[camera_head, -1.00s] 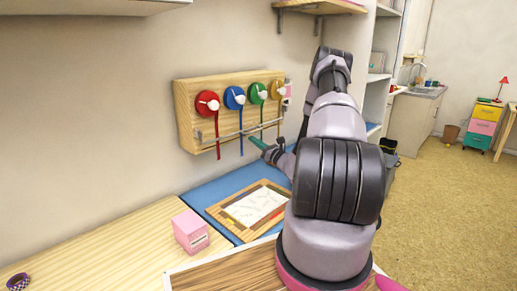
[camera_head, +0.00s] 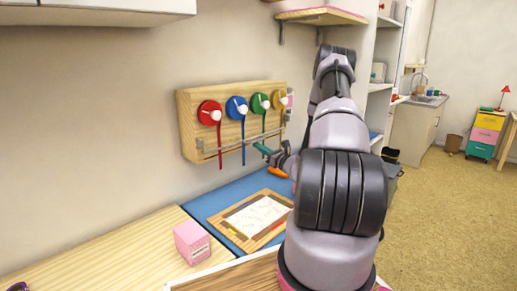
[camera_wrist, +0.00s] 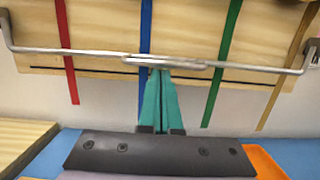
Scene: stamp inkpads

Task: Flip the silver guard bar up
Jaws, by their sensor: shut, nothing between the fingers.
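The silver guard bar (camera_wrist: 85,53) runs level across the lower part of the wooden board (camera_head: 190,140), in front of the hanging ribbons. Its bent ends show at both sides in the wrist view, and a thicker grip section (camera_wrist: 185,63) sits at its middle. In the head view the bar (camera_head: 228,147) is low on the board. My gripper (camera_wrist: 160,73) has teal fingers, shut and empty, with the tips at the grip section's underside. Whether they touch it I cannot tell. In the head view my gripper (camera_head: 261,148) is at the board's lower right.
Red (camera_head: 210,113), blue (camera_head: 237,107), green (camera_head: 260,103) and yellow (camera_head: 281,100) reels hang on the board. Below lie a blue mat (camera_head: 205,203) and a framed paper (camera_head: 256,215). A pink box (camera_head: 192,243) stands left. An orange piece (camera_wrist: 265,163) shows beside my gripper.

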